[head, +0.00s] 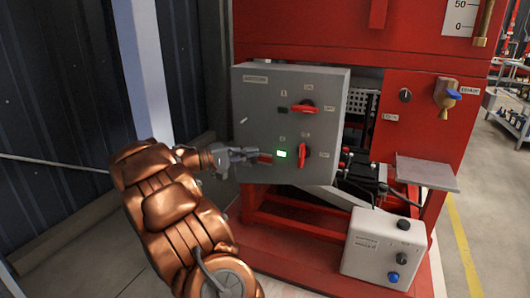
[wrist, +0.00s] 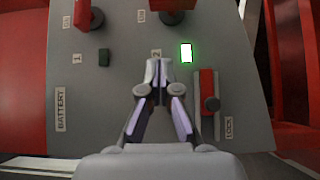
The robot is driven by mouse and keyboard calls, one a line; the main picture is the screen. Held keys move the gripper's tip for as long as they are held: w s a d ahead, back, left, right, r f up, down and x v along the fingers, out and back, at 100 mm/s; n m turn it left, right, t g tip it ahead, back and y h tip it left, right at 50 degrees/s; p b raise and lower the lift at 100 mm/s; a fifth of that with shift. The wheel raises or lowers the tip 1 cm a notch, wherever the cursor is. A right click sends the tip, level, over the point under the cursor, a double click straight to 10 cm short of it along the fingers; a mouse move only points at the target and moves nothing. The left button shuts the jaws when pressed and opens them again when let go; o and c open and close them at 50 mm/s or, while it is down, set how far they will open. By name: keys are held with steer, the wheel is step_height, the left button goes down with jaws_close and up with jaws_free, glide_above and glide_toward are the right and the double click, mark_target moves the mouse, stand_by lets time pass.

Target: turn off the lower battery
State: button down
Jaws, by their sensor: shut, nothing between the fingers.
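The grey battery box (head: 258,110) carries two red rotary switches. The upper switch (head: 304,107) has its handle lying sideways; the lower switch (head: 302,149) has its handle upright. A green light (head: 281,154) glows left of the lower switch; the upper indicator is dark. The wrist view, turned sideways, shows the lit light (wrist: 186,52), the upper switch (wrist: 89,17) and the lower switch (wrist: 172,12), cut off by the top edge. My gripper (head: 256,155) is shut and empty, left of the green light; its fingertips (wrist: 158,72) point toward the panel. Contact cannot be told.
A red latch (wrist: 207,92) marked LOCK sits on the panel close beside my fingers. A small grey box with knobs (head: 383,248) stands below right. A dark corrugated wall (head: 50,90) stands left.

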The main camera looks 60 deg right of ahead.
mark_target(305, 146)
steer(key=shift+s+a+b+x, duration=0.3)
steer(key=shift+s+x, duration=0.05)
steer(key=shift+x, duration=1.6)
steer(key=shift+s+a+b+x, duration=0.3)
steer(key=shift+s+x, duration=0.1)
steer(key=shift+x, duration=1.5)
steer(key=shift+s+a+b+x, duration=0.25)
steer(key=shift+s+a+x, duration=0.1)
steer(key=shift+x, duration=1.6)
steer(key=shift+s+d+r+m+t+y+b, duration=0.1)
steer(key=shift+s+r+m+t+y+b, duration=0.05)
steer(key=shift+m+t+y+b, duration=0.3)
steer(key=s+m+t+y+b, duration=0.1)
steer(key=m+t+b, duration=0.1)
steer(key=t, duration=0.1)
steer(key=s+m+t+y+b, duration=0.1)
steer(key=s+m+t+b, duration=0.1)
steer(key=t+b, duration=0.1)
steer(key=s+r+m+t+y+b, duration=0.1)
steer(key=m+t+b, duration=0.2)
steer(key=shift+s+d+y, duration=0.25)
steer(key=shift+y, duration=0.1)
steer(key=shift+r+t, duration=0.15)
steer(key=shift+t, duration=0.1)
steer(key=shift+r, duration=0.15)
